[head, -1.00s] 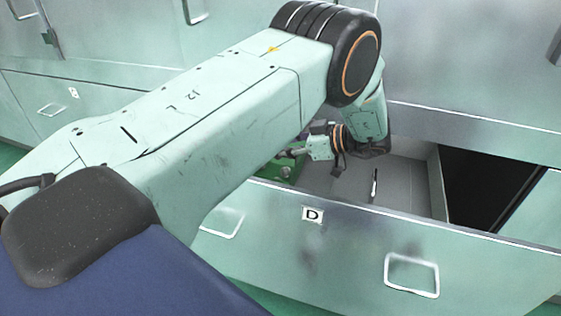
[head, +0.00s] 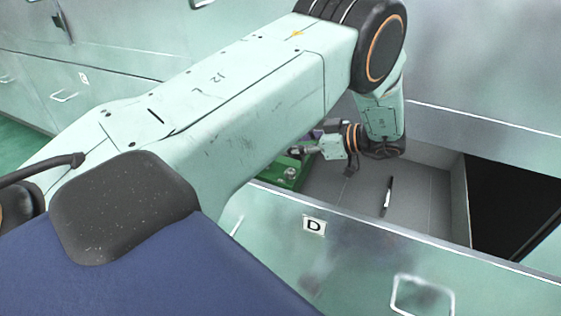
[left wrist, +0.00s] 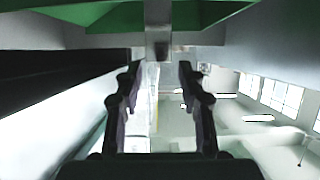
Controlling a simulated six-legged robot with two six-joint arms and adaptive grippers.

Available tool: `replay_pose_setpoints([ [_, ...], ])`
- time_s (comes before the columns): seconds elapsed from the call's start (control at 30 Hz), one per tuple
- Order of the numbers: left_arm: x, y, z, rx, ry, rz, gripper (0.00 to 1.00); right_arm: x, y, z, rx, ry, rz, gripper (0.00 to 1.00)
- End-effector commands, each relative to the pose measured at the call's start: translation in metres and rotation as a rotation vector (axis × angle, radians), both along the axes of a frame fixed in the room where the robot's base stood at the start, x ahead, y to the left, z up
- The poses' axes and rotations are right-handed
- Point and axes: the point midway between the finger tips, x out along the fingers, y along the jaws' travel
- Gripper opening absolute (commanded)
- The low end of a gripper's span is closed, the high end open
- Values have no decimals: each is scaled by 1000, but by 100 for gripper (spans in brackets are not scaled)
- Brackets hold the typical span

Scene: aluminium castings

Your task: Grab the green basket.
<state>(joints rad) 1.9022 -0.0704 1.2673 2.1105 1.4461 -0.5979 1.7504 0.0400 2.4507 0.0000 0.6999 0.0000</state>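The green basket (head: 290,174) lies in the open drawer marked D, at its left end, and is mostly hidden behind my left arm. In the left wrist view green surfaces (left wrist: 110,18) cross the top, with a grey bar (left wrist: 158,28) hanging down in the middle. My left gripper (left wrist: 160,68) is open there, its two dark fingers apart with the bar's lower end in line with the gap. I cannot tell whether they touch the basket. In the head view the left gripper (head: 301,151) is small, just above the basket. My right gripper is not in view.
The drawer (head: 365,250) has a grey floor with a thin black-and-white pen-like item (head: 387,197) on it. A dark opening (head: 510,205) is at its right. Green cabinets with handles stand behind and left.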

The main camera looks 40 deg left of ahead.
Motion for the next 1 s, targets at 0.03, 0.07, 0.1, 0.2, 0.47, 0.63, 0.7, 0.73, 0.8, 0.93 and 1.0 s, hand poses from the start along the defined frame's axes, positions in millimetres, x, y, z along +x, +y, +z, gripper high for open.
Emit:
replay_pose_setpoints([
  [0.03,-3,5,-4,-1,0,2,40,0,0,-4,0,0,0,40],
  [0.07,-4,8,-6,-1,1,3,40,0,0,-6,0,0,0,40],
  [0.1,-6,12,-9,-1,1,4,40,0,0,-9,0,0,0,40],
  [0.2,-11,25,-17,-2,1,4,40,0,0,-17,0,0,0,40],
  [0.47,-15,45,-23,0,-1,1,40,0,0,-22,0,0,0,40],
  [0.63,-14,46,-23,0,-1,1,40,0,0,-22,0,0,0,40],
  [0.7,-13,45,-23,0,0,0,37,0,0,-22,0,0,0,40],
  [0.73,-13,45,-23,0,0,0,35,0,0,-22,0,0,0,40],
  [0.8,-13,45,-23,0,0,0,29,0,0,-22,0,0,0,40],
  [0.93,-13,45,-23,0,0,0,18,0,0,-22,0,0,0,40],
  [1.0,-13,45,-23,0,0,0,12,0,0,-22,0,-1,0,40],
])
